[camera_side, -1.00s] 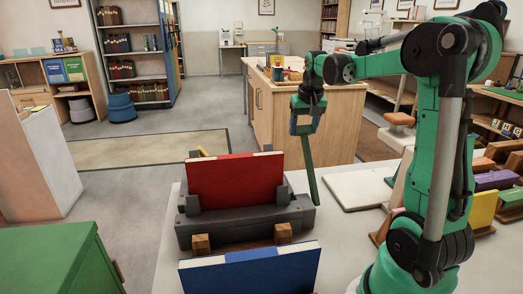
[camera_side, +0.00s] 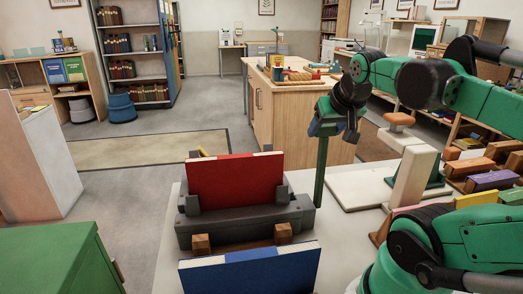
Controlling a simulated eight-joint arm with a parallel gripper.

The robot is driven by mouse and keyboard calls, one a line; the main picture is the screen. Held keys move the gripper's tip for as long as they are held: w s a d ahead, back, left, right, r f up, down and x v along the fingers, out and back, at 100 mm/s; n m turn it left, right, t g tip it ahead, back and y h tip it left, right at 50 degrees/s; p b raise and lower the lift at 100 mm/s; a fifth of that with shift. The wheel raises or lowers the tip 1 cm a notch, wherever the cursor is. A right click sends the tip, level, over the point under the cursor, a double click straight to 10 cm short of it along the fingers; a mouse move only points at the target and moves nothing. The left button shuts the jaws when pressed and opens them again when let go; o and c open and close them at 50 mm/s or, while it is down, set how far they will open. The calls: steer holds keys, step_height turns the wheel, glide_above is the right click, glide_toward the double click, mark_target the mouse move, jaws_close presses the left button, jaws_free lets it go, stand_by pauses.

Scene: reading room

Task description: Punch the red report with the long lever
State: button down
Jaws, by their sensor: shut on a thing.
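The red report (camera_side: 236,181) stands upright in the dark grey punch (camera_side: 240,224), between its dark clips, left of centre. The long green lever (camera_side: 320,173) stands nearly upright at the punch's right end, its lower end beside the punch body. My gripper (camera_side: 327,128) is at the lever's top and is shut on it. The fingertips are small and partly hidden behind the gripper body.
A blue report (camera_side: 255,270) stands in front of the punch, with wooden blocks (camera_side: 283,233) behind it. To the right are a white board (camera_side: 350,190), a pale upright block (camera_side: 411,178) and several coloured books (camera_side: 490,178). A green cabinet (camera_side: 50,260) is front left.

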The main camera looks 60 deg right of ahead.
steer(key=shift+s+a+f, duration=0.15)
steer(key=shift+s+a, duration=0.35)
steer(key=shift+s, duration=0.05)
steer(key=shift+c, duration=0.8)
jaws_free()
steer(key=shift+r, duration=0.2)
step_height(320, 180, up, 20)
steer(key=shift+f, duration=0.15)
